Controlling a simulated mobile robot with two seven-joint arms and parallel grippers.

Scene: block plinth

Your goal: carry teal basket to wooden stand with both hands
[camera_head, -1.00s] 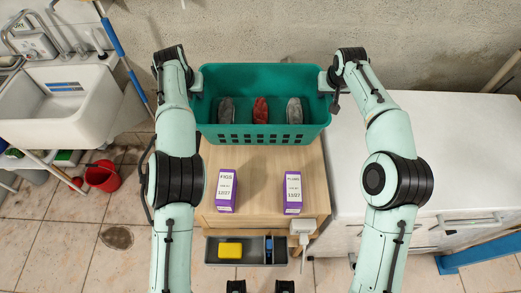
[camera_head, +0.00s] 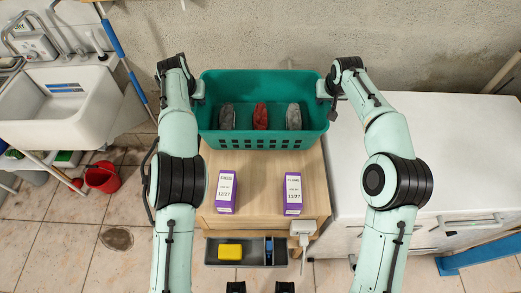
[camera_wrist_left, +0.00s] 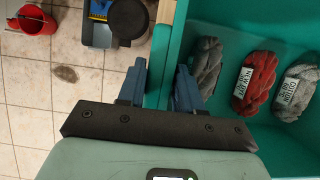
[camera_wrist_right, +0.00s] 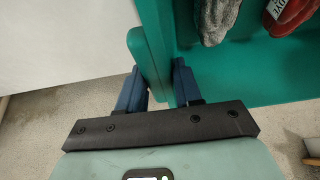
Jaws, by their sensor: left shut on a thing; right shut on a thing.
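The teal basket (camera_head: 262,142) is at the back of the wooden stand (camera_head: 260,185), holding two grey yarn skeins (camera_head: 227,116) (camera_head: 293,116) and one red skein (camera_head: 261,116). It looks level; whether it touches the stand cannot be told. My left gripper (camera_head: 199,92) is shut on its left end wall, which shows between the fingers in the left wrist view (camera_wrist_left: 157,88). My right gripper (camera_head: 324,92) is shut on its right end wall, also seen in the right wrist view (camera_wrist_right: 155,85).
Two purple boxes (camera_head: 226,193) (camera_head: 292,194) stand on the wooden top in front of the basket. A grey tray (camera_head: 252,263) with a yellow item sits below the front edge. A white cabinet (camera_head: 440,150) is at right, a sink (camera_head: 65,105) at left, a wall behind.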

